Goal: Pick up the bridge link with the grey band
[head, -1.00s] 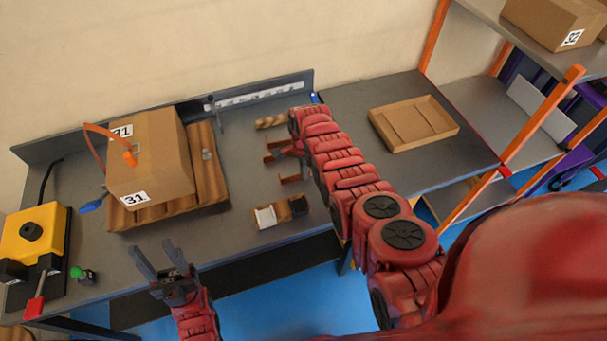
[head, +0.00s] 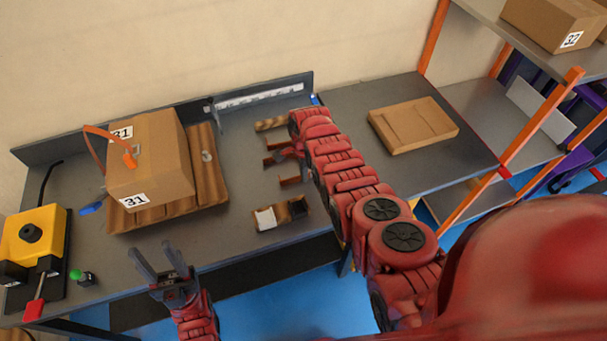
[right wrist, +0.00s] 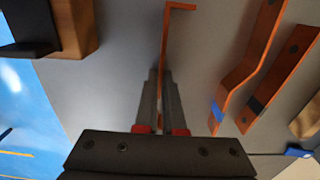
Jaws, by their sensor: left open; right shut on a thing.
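In the right wrist view my right gripper (right wrist: 161,78) is shut on an orange-brown bridge link (right wrist: 166,45) standing between its fingers. I see no band on the held link; its lower part is hidden by the fingers. To its right lie a link with a blue band (right wrist: 226,85) and a link with a dark grey band (right wrist: 283,75), both apart from the gripper. In the head view, links (head: 290,181) show beside my right arm, which largely hides that gripper. My left gripper (head: 158,258) is open and empty near the table's front edge.
A wooden block with white and black parts (head: 266,219) stands at the table's front. A carton marked 31 (head: 150,165) rests on a wooden board (head: 208,175). A yellow device (head: 30,236) is at far left.

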